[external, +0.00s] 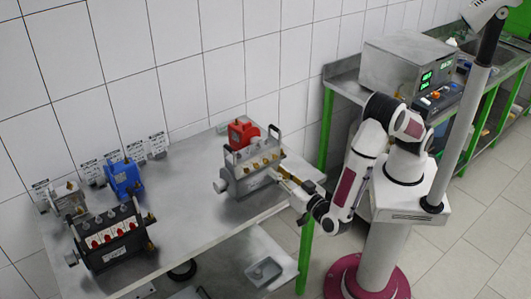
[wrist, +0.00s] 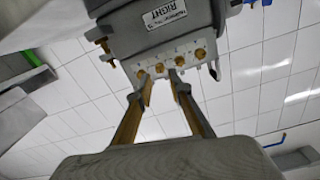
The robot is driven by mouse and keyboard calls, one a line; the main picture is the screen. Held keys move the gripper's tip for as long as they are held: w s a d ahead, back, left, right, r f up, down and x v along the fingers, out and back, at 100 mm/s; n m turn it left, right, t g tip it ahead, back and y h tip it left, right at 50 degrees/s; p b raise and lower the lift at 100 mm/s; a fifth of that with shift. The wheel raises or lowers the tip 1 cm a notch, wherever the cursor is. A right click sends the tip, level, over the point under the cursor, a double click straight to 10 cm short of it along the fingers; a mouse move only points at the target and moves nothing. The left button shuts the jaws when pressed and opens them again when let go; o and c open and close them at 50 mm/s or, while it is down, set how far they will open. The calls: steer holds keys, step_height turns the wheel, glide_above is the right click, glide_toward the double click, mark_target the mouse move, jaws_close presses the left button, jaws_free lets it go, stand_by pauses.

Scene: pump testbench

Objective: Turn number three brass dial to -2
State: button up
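A grey metal pump unit (external: 250,175) stands on the table with a row of several small brass dials (external: 256,163) on it. In the wrist view the unit (wrist: 165,35) hangs at the top with a "RIGHT" label, and the brass dials line its near face. My gripper (wrist: 161,75) is open with its two fingertips just at this face. One brass dial (wrist: 160,68) shows between the tips; I cannot tell whether they touch it. Dial numbers and settings are not readable. In the external view my gripper (external: 284,177) is at the unit's right side, its tips small and partly hidden.
A red part (external: 242,133) stands behind the unit. A black-and-white unit with red knobs (external: 112,237), a blue pump (external: 124,178) and a grey pump (external: 68,200) stand at the table's left. The table's middle (external: 185,205) is clear. A metal box with green displays (external: 405,68) stands behind my arm.

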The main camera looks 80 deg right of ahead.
mark_target(267, 163)
steer(key=shift+x, duration=2.5)
jaws_close()
